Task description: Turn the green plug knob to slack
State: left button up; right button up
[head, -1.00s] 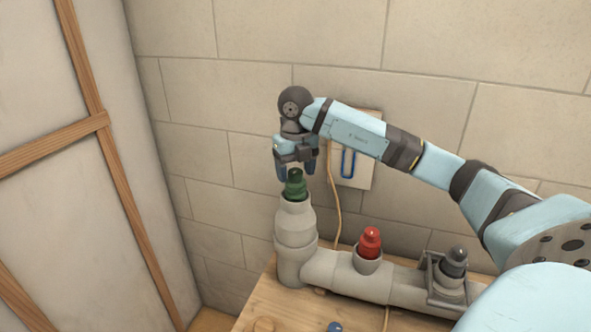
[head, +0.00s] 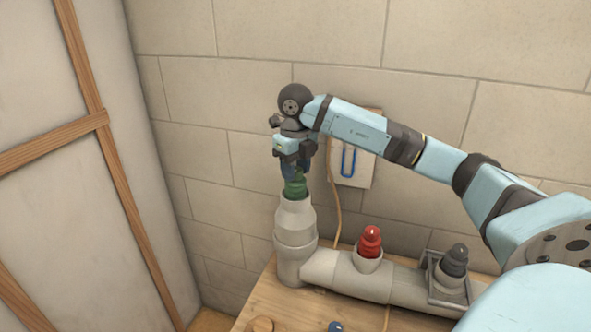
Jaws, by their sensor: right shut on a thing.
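The green plug knob (head: 295,187) sits in the top of the upright grey pipe end (head: 295,225) at the left of the pipe run. My right gripper (head: 295,172) points down from above and is shut on the green plug knob, hiding its upper part. Which way the knob is set cannot be told from here. My left gripper is not in view.
A red plug (head: 370,242) and a dark grey plug (head: 454,262) in a bracket stand along the pipe to the right. The wooden bench (head: 262,300) carries the pipe. A board with a blue loop (head: 348,163) hangs on the block wall behind.

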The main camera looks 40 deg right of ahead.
jog(key=n, duration=0.3)
jog(key=shift+n+b, duration=0.3)
jog(key=shift+b, duration=0.05)
jog(key=n, duration=0.3)
jog(key=shift+n+b, duration=0.3)
jog(key=n, duration=0.4)
jog(key=shift+b, duration=0.4)
jog(key=shift+n, duration=1.7)
jog(key=o, duration=0.9)
jog(key=shift+o, duration=0.2)
jog(key=shift+r, duration=0.1)
